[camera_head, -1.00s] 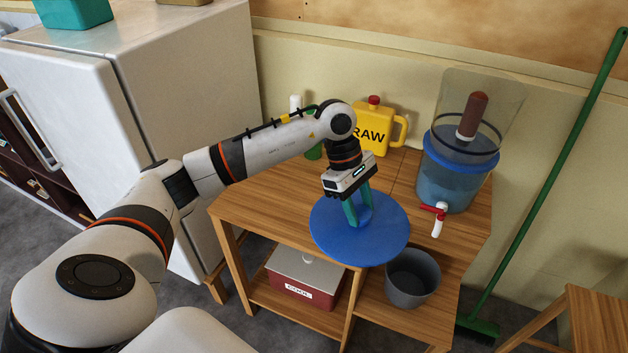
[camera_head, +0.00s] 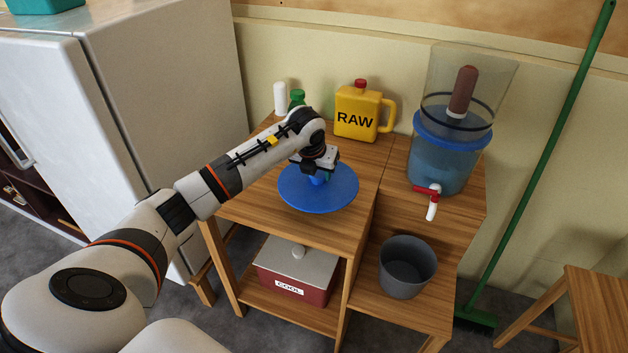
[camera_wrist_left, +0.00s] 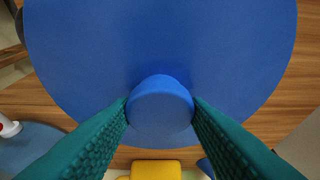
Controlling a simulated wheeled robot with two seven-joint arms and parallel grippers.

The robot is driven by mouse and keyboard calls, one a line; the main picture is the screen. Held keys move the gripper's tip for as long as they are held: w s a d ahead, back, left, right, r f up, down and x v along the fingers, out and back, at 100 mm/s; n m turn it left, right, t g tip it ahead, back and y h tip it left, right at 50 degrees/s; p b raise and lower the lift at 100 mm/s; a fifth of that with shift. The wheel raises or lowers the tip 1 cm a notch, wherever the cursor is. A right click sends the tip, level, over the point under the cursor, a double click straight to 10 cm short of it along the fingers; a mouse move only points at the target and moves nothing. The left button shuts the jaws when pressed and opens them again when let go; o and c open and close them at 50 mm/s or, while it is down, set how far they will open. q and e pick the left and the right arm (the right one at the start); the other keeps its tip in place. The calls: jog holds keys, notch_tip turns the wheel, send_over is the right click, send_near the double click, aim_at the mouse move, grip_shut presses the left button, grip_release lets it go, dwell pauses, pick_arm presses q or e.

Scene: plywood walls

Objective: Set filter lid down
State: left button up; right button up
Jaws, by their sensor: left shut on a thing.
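The filter lid (camera_head: 335,195) is a round blue disc with a blue knob in its middle. It is over the left part of the wooden table; whether it touches the top I cannot tell. My left gripper (camera_head: 318,174) is above the lid, shut on its knob. In the left wrist view, its green fingers press on both sides of the knob (camera_wrist_left: 160,108), and the lid (camera_wrist_left: 160,40) fills most of the picture. The filter (camera_head: 442,155), a clear upper vessel with a brown candle over a blue tank, stands open at the right. My right gripper is not in view.
A yellow RAW jug (camera_head: 358,112), a green-capped bottle (camera_head: 297,98) and a white cylinder (camera_head: 280,98) stand behind the lid. A grey bucket (camera_head: 407,268) is on the lower right shelf, below the red-handled tap (camera_head: 430,192). A red COOL box (camera_head: 297,272) sits underneath.

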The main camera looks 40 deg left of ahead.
aim_at(317, 184)
pick_arm(q)
jog(key=shift+f, duration=2.75)
jog(key=o, duration=1)
jog(key=shift+f, duration=0.1)
jog(key=shift+o, duration=0.2)
jog(key=v, duration=1.2)
jog(key=shift+s, duration=0.15)
